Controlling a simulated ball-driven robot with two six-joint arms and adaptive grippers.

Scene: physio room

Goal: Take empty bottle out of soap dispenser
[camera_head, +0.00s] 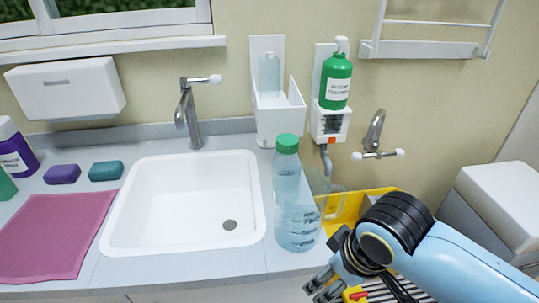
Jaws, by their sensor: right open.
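A white wall dispenser (329,123) holds a green bottle (337,80) with a pale label and white pump top, upright above the counter. To its left, an open white wall holder (283,117) has a pale, see-through bottle (270,74) standing in its back part. I cannot tell how full either bottle is. My right gripper (335,287) is at the bottom edge, right of centre, low in front of the counter and well below both holders. It is open, with nothing seen between its fingers; part of it is cut off. My left gripper is not in view.
A tall clear bottle with green cap (287,190) stands right of the sink (187,240), near the counter front. A yellow tray (345,208) lies behind my right arm. Taps (190,115), a wall rack (425,48) and a white box (502,200) are nearby.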

